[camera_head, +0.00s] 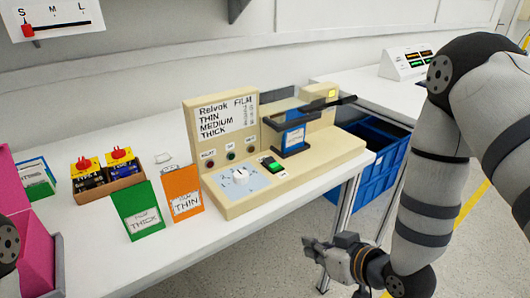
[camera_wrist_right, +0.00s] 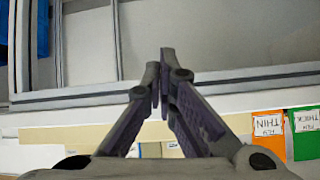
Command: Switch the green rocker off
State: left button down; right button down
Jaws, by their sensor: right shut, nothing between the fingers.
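The green rocker (camera_head: 278,169) sits in a dark frame on the sloped front panel of the beige film machine (camera_head: 237,206), right of the white rotary knob (camera_head: 240,174). Whether it is on or off I cannot tell for sure. My right gripper (camera_head: 308,246) is in front of the table edge, below and to the right of the rocker and apart from the machine. In the right wrist view its fingers (camera_wrist_right: 161,82) are shut with nothing between them. The rocker is not visible there. My left gripper is out of view.
An orange THIN card (camera_head: 182,182) and a green THICK card (camera_head: 136,197) stand left of the machine. A dark lever (camera_head: 318,106) sticks out over its top right. A blue crate (camera_head: 375,150) is beyond the table's right end. Open floor lies below my right gripper.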

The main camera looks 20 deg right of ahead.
aim_at(278, 165)
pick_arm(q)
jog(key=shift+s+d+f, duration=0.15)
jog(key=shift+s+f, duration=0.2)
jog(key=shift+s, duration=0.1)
pick_arm(e)
jog(key=w+r+n+t+y, duration=0.1)
jog(key=w+r+t, duration=0.4)
jog(key=r, duration=0.9)
jog(key=w+y, duration=0.1)
jog(key=w, duration=0.2)
jog(key=shift+d+r+n+t, duration=0.15)
jog(key=shift+d+n+t, duration=0.15)
jog(key=shift+n, duration=0.1)
